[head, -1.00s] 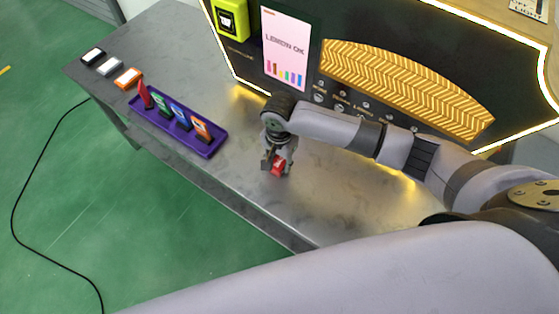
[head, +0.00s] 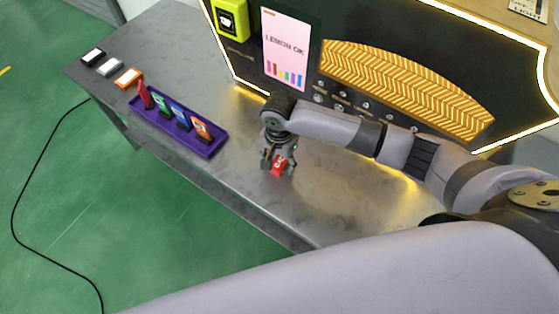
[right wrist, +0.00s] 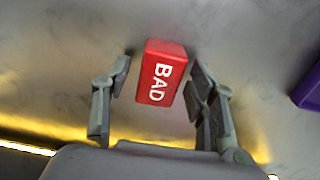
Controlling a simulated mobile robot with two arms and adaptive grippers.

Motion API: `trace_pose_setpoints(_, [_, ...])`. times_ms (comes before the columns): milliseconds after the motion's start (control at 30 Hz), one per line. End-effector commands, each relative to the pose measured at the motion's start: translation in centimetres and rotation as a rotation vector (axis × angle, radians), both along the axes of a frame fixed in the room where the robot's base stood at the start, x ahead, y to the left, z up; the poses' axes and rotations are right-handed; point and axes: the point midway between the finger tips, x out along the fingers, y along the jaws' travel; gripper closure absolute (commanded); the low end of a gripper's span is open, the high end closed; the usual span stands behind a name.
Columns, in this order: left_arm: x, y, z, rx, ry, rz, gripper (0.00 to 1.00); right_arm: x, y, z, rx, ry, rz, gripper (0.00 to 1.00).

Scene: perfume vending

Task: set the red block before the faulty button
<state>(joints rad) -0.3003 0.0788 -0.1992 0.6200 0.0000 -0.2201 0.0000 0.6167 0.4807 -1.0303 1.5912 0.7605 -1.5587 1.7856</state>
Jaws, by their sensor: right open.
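A red block (head: 278,166) lies on the metal counter (head: 325,205); its white lettering reads BAD in the right wrist view (right wrist: 161,72). My right gripper (head: 278,161) is open just above the counter. In the right wrist view its fingertips (right wrist: 158,78) stand on either side of the block, with gaps visible at both sides. Small round buttons (head: 340,107) sit in a row low on the black machine panel, partly behind my right arm. I cannot tell which button is faulty. My left gripper is not in view.
A purple tray (head: 207,151) with several coloured upright pieces stands left of the gripper. Black, grey and orange blocks (head: 129,78) lie at the counter's far left. A screen (head: 284,50) reading LEMON OK is on the machine. The counter's front edge is close by.

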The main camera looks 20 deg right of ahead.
Motion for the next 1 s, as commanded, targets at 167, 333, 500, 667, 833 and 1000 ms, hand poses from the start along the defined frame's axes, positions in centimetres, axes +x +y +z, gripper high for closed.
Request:
trace_pose_setpoints(167, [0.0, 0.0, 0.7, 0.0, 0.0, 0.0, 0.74, 0.1, 0.1, 3.4, 0.002, -0.003, 0.0, 0.47])
trace_pose_setpoints(333, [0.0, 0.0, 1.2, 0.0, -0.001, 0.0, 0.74, 0.1, 0.1, 7.2, 0.003, -0.004, 0.0, 0.47])
trace_pose_setpoints(500, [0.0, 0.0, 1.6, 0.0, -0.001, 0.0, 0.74, 0.1, 0.0, 10.0, 0.001, -0.002, 0.0, 0.47])
trace_pose_setpoints(667, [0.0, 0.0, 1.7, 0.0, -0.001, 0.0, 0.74, 0.0, 0.0, 11.4, 0.001, -0.001, -0.001, 0.47])
trace_pose_setpoints(833, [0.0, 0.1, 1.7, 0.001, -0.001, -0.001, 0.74, 0.0, 0.0, 11.7, 0.001, 0.001, -0.001, 0.47])
trace_pose_setpoints(1000, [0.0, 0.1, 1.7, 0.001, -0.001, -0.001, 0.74, 0.0, 0.0, 11.7, 0.001, 0.001, -0.001, 0.47])
